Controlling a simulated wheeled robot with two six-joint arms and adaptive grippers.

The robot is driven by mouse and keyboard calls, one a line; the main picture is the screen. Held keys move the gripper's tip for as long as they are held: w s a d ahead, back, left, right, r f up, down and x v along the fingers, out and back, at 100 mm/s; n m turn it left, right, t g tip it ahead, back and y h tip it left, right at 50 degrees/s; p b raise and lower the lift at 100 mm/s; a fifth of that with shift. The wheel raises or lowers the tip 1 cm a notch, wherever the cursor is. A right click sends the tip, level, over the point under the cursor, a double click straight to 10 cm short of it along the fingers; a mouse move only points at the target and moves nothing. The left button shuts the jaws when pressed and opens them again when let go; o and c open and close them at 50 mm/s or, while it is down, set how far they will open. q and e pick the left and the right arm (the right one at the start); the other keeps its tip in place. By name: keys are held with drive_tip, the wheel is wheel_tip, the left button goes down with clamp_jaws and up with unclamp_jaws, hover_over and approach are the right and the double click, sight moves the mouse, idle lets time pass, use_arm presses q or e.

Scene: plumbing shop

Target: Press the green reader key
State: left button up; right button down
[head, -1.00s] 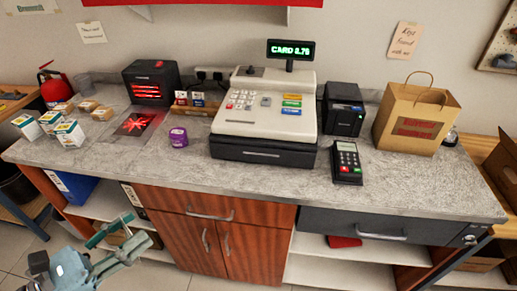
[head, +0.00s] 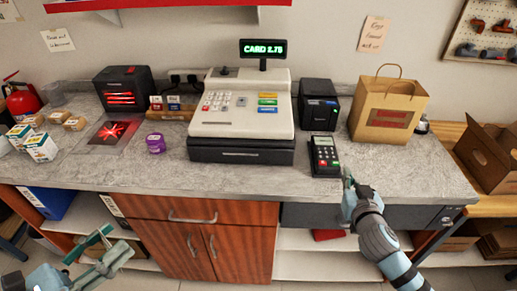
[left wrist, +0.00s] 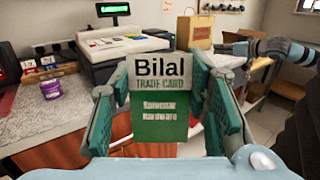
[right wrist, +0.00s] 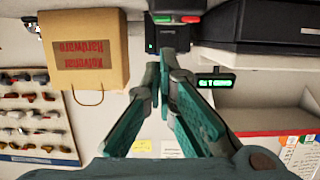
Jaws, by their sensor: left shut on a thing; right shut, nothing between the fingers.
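My left gripper (head: 105,238) is shut on a green and white trade card (left wrist: 160,100) marked "Bilal", held in front of the counter at the left.
The till (head: 243,115) has a lit green display (head: 263,48). A black printer (head: 318,105) and a paper bag (head: 388,110) stand behind the reader. A purple tub (head: 156,143) is at the left. The counter right of the reader is clear.

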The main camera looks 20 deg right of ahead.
sight(338, 169)
use_arm(q)
drive_tip(key=shift+f, duration=0.15)
use_arm(e)
drive_tip(key=x, duration=1)
drive_tip(key=shift+f, duration=0.1)
drive_tip(key=shift+f, duration=0.1)
